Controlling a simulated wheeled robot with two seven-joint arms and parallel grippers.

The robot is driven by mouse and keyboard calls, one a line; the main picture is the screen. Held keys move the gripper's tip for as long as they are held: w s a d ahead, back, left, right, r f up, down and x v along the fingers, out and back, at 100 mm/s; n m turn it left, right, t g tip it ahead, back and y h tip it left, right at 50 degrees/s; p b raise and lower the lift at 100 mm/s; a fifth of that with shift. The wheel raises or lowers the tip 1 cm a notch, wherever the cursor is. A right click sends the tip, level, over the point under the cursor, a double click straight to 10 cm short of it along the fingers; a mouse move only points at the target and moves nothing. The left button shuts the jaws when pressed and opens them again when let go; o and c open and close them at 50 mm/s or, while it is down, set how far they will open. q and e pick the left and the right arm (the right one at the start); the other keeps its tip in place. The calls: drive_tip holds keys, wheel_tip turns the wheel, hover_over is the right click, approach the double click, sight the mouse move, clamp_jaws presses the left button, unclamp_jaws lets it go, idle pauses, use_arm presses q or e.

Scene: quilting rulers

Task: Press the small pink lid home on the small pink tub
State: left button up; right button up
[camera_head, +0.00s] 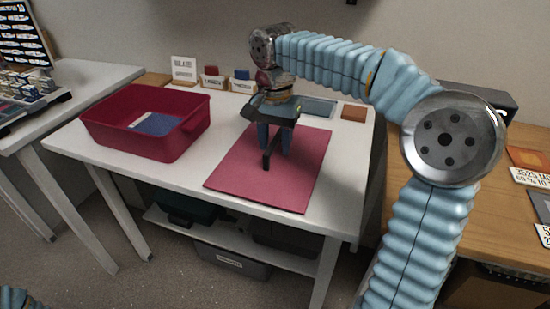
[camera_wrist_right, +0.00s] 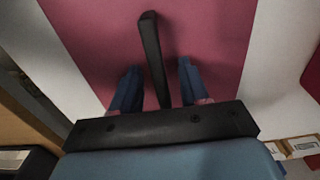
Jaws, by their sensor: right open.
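I cannot make out the small pink tub or its small pink lid in either view. My right gripper (camera_head: 274,150) points down over the crimson mat (camera_head: 235,179) on the white table. Its two blue fingers stand apart. In the right wrist view the open gripper (camera_wrist_right: 157,68) faces the same mat (camera_wrist_right: 85,30). A dark bar (camera_wrist_right: 152,50) stands out between the fingers, and I cannot tell whether it belongs to the gripper. Small pink patches show by the finger bases, too little to identify. My left gripper is out of view.
A crimson bin (camera_head: 125,139) with a blue sheet (camera_head: 155,123) inside stands left of the mat. Small card holders (camera_head: 215,80), a grey-blue tray (camera_head: 319,107) and a brown block (camera_head: 354,113) line the back. The mat's front part is clear.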

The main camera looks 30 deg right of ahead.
drive_tip(key=shift+f, duration=0.25)
clamp_jaws()
drive_tip(key=shift+r, duration=0.15)
drive_tip(key=shift+r, duration=0.3)
wheel_tip(320, 180, up, 2)
drive_tip(key=shift+r+p, duration=0.25)
drive_tip(key=shift+p, duration=0.15)
drive_tip(key=a+r+p, duration=0.2)
drive_tip(key=a+r, duration=0.7)
drive_tip(key=a, duration=0.5)
drive_tip(key=shift+w+r+p, duration=0.35)
drive_tip(key=shift+w+p, duration=0.05)
drive_tip(key=shift+w, duration=0.05)
